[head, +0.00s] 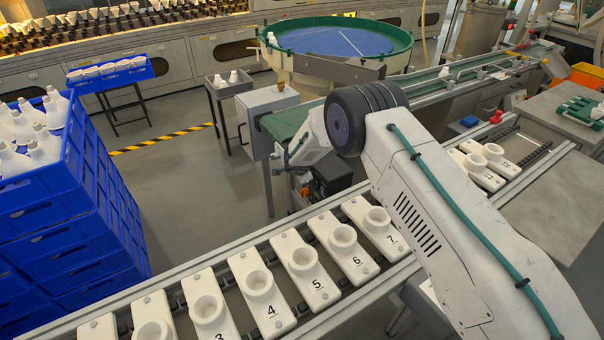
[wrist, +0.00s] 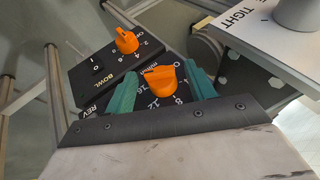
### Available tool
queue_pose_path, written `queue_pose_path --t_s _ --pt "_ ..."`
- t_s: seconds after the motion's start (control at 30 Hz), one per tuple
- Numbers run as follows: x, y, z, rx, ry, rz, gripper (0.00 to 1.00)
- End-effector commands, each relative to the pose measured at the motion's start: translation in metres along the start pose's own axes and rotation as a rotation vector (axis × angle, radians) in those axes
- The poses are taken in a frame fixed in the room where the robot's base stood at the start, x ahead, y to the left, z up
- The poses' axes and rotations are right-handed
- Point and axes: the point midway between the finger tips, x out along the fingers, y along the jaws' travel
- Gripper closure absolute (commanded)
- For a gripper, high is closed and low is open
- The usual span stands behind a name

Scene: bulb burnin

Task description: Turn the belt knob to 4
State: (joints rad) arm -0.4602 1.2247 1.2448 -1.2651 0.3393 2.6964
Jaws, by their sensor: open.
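In the wrist view an orange knob (wrist: 161,82) sits on a black panel marked "m/min" and "REV". The dial marks 0, 4, 8, 12 and 16 show around it. No "belt" label is readable, and I cannot tell exactly which mark the knob points to. My gripper (wrist: 161,77) is open, its teal fingers on either side of this knob. Whether they touch it is unclear. In the head view the black control box (head: 330,174) shows beside the green conveyor belt (head: 290,122); my arm's wrist hides the gripper there.
A second orange knob (wrist: 126,40) is on the adjacent "BOWL" panel (wrist: 98,72). A grey plate marked "TIGHT" (wrist: 262,38) is at the upper right. In the head view, a rail of numbered white holders (head: 262,290) crosses the front, and blue crates (head: 75,215) stand at left.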

Motion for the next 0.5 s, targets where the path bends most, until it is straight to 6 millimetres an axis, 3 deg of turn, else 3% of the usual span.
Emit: queue_pose_path --t_s 0.07,0.2,0.5 --pt "-0.0002 0.0000 0.0000 0.000 0.000 0.000 0.48" --pt "-0.0003 -0.0001 0.0000 0.000 0.000 0.000 0.87" --pt "0.0001 -0.0023 -0.0022 -0.008 0.011 0.022 0.90"
